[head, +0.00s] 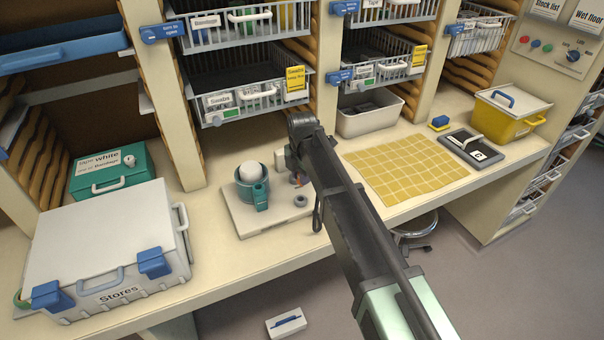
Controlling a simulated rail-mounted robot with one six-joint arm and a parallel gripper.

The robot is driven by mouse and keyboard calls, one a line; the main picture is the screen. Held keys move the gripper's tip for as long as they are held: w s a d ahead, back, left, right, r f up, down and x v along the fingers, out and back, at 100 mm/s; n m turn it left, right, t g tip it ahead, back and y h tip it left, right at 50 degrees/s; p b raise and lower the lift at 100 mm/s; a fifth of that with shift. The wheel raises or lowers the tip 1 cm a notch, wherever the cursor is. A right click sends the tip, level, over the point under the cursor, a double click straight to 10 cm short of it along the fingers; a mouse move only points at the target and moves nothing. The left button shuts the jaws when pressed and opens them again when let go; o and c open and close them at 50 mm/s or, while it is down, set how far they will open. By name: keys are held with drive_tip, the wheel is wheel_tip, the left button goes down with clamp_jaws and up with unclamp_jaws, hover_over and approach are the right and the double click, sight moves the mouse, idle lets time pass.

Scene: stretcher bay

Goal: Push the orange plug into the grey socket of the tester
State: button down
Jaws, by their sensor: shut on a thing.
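My gripper (298,174) hangs at the far end of my dark arm, low over the right edge of a pale tester board (262,215) on the counter. It is shut on the orange plug (297,180), of which only a small orange-brown bit shows. My arm hides much of the gripper and plug. The board bears a blue-teal cup with a white ball (250,172) and a teal block (261,196). A small grey ring (301,201) lies just below the gripper in the picture. I cannot tell whether it is the socket, or whether the plug touches anything.
A white Stores case (105,240) stands left, with a green box (110,172) behind it. Wire baskets (240,92) hang above the counter. A yellow gridded mat (405,170) lies right of my arm. A white bin (368,115) stands behind. The counter's front strip is clear.

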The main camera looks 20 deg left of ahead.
drive_tip(key=shift+s+a+f+b, duration=0.1)
drive_tip(key=shift+a+f+b, duration=0.1)
drive_tip(key=shift+f+b, duration=0.15)
wheel_tip(320, 180, down, 4)
drive_tip(key=b, duration=0.3)
drive_tip(key=shift+b, duration=0.35)
drive_tip(key=shift+f+b, duration=1.2)
drive_tip(key=shift+b, duration=0.05)
idle(0.4)
drive_tip(key=c, duration=0.9)
unclamp_jaws()
drive_tip(key=shift+o, duration=0.2)
wheel_tip(320, 180, up, 11)
drive_tip(key=p, duration=1.1)
drive_tip(key=shift+r, duration=0.1)
drive_tip(key=shift+f, duration=0.2)
